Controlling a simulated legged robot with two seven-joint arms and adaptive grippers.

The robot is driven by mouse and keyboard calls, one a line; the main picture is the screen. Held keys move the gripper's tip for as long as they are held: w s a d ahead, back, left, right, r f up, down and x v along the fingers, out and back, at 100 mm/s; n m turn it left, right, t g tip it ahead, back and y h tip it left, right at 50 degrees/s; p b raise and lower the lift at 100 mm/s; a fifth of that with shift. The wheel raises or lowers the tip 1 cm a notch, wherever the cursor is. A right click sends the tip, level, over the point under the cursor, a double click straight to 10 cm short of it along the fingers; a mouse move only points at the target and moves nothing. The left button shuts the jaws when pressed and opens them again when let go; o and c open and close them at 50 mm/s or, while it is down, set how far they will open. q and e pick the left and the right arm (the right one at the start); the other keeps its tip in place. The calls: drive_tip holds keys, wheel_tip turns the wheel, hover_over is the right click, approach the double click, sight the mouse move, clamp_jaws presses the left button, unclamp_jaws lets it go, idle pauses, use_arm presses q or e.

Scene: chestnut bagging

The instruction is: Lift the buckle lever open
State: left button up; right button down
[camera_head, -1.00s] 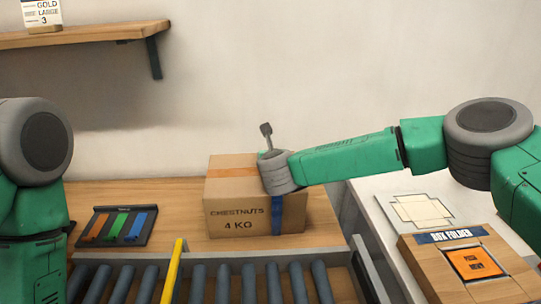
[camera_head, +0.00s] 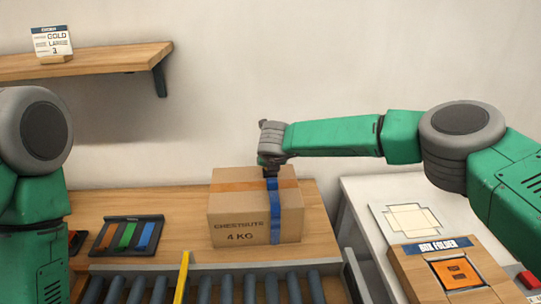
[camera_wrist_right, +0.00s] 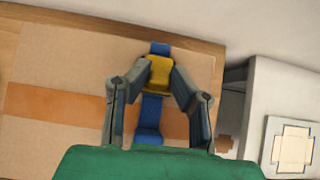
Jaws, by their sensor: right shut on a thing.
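A cardboard box (camera_head: 240,225) marked "CHESTNUTS 4 KG" stands on the wooden table, with an orange tape band across its top. A blue strap (camera_head: 275,228) runs over its top and down its front; it also shows in the right wrist view (camera_wrist_right: 149,120). A yellow buckle (camera_wrist_right: 158,74) sits on the strap on the box top. My right gripper (camera_head: 271,172) points down at the box top, and its fingers are shut on the yellow buckle in the wrist view. Whether the lever is raised I cannot tell. My left arm is at the left edge; its gripper is out of view.
A roller conveyor (camera_head: 230,289) with a yellow bar (camera_head: 182,277) runs in front of the box. A tray of coloured strips (camera_head: 128,236) lies to the left. A box folder station (camera_head: 450,270) and a flat carton blank (camera_head: 408,219) are on the right. A shelf (camera_head: 85,61) hangs above.

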drive_tip(key=shift+w+a+r+g+p, duration=0.1)
drive_tip(key=shift+w+r+g+p, duration=0.15)
drive_tip(key=shift+g, duration=0.65)
drive_tip(key=shift+w+f, duration=0.1)
drive_tip(key=c, duration=1.4)
unclamp_jaws()
drive_tip(key=shift+c, duration=0.2)
drive_tip(key=shift+w, duration=0.1)
drive_tip(key=v, duration=1.1)
drive_tip(key=shift+r, duration=0.4)
